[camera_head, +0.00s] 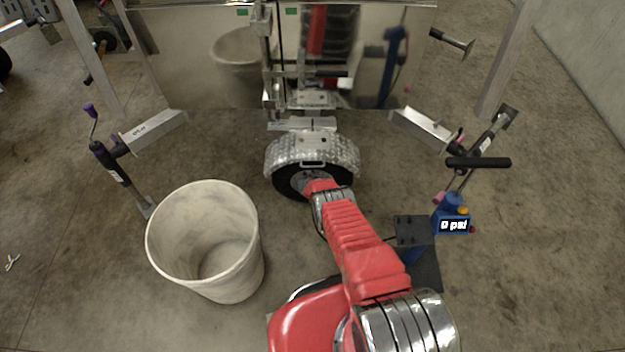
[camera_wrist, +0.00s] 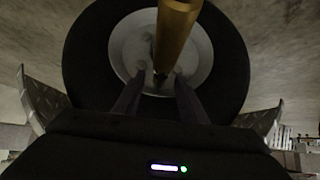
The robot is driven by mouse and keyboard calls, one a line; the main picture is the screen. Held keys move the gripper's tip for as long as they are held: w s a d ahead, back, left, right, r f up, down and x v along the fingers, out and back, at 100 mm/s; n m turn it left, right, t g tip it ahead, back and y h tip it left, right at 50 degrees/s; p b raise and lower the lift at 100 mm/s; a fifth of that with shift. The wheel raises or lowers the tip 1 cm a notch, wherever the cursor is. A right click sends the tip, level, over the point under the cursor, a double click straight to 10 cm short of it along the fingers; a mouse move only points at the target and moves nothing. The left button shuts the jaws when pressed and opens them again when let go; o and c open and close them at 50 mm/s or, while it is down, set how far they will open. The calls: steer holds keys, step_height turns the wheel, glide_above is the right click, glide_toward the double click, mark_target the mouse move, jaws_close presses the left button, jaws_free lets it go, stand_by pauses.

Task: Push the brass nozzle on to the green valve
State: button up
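The brass nozzle (camera_wrist: 176,32) enters the wrist view from the top and narrows toward the wheel. My gripper (camera_wrist: 159,76) points at the wheel's pale hub (camera_wrist: 120,50). Its two dark fingers stand apart, with the nozzle's narrow end in line with the gap between them. I see no finger clearly touching it. In the head view my red arm reaches the wheel (camera_head: 287,183) under the diamond-plate fender (camera_head: 312,153), and its wrist hides part of the hub. I cannot make out the green valve or whether the nozzle touches anything.
A blue pump with a display reading 0 psi (camera_head: 453,225) stands right of my arm. A large white bucket (camera_head: 205,240) stands to the left. Jacks with handles stand at the left (camera_head: 115,165) and right (camera_head: 480,150). Concrete floor is clear at the far right.

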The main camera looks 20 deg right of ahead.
steer(key=shift+s+r, duration=0.15)
steer(key=shift+r, duration=0.05)
steer(key=v, duration=1.3)
stand_by(0.9)
steer(key=shift+s, duration=0.1)
stand_by(0.8)
